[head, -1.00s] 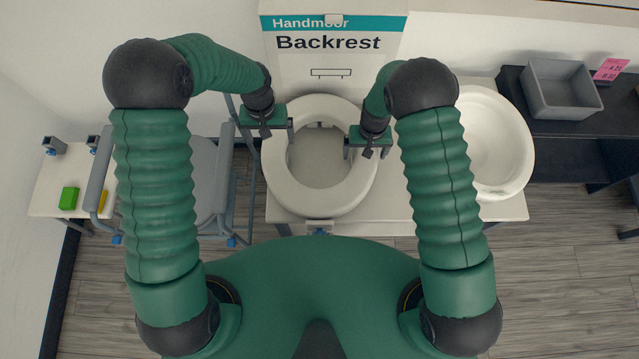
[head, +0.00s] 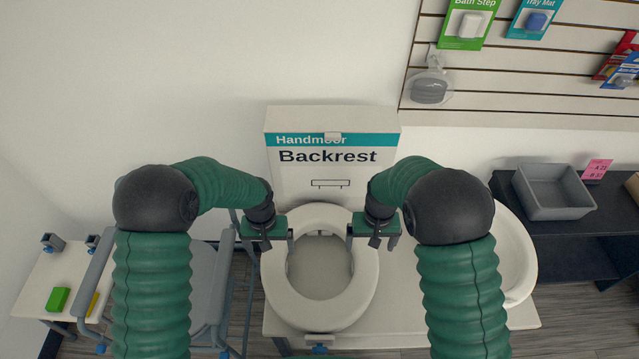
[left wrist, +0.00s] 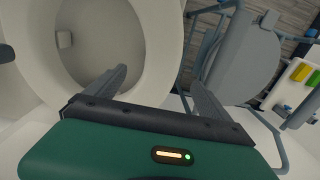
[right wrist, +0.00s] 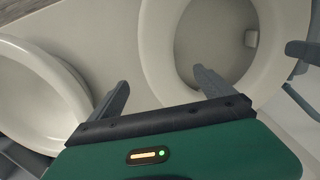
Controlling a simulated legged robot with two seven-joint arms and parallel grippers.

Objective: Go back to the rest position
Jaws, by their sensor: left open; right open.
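My left gripper (head: 267,245) is open and empty over the left rim of a white raised toilet seat (head: 322,314). My right gripper (head: 372,245) is open and empty over the right rim. In the left wrist view, the open fingers (left wrist: 158,80) straddle part of the seat rim (left wrist: 162,60), with nothing held. In the right wrist view, the open fingers (right wrist: 160,78) also have the rim (right wrist: 155,50) beyond them. I cannot tell whether any finger touches the seat. Both elbows are bent and raised.
A Handmoor Backrest box (head: 330,175) stands behind the seat. A white basin (head: 517,255) is at right, partly behind my right arm. A grey commode chair (head: 203,285) stands at left, beside a small table with a green block (head: 58,299). A grey bin (head: 553,192) sits on a dark shelf.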

